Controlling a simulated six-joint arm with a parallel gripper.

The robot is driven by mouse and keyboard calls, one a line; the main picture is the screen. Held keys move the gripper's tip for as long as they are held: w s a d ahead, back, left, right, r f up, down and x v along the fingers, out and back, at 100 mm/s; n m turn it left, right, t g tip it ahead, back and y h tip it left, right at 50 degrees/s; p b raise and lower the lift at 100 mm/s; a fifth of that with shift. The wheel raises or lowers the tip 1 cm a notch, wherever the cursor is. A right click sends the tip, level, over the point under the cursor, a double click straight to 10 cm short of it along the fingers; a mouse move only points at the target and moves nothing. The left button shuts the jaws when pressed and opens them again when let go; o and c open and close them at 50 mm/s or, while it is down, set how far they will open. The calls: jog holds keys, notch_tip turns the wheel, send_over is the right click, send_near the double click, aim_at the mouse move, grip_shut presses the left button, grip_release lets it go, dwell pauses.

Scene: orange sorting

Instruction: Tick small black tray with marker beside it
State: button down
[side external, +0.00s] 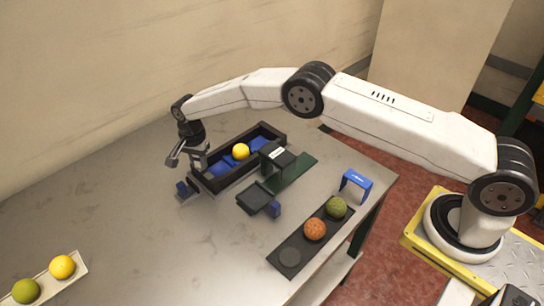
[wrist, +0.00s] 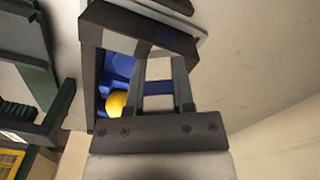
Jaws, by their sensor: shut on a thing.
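A small black tray (side external: 257,196) lies on the table near the middle in the side view. A small blue block (side external: 275,209), which may be the marker, stands at its right corner. My gripper (side external: 201,168) is well to the left of this tray, pointing down at the left end of the long black tray (side external: 222,183). Another blue block (side external: 182,189) shows below the gripper.
The long tray holds blue pieces and a yellow fruit (side external: 241,152). A black device (side external: 277,157) stands beside it. A light tray (side external: 70,283) holds two fruits. A blue arch (side external: 356,183) stands at right.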

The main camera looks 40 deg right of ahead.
jog(key=shift+w, duration=0.6)
dwell(0.4)
jog(key=shift+s, duration=0.65)
dwell(0.8)
jog(key=shift+r, duration=0.1)
jog(key=shift+r, duration=3.4)
jog(key=shift+d, duration=0.1)
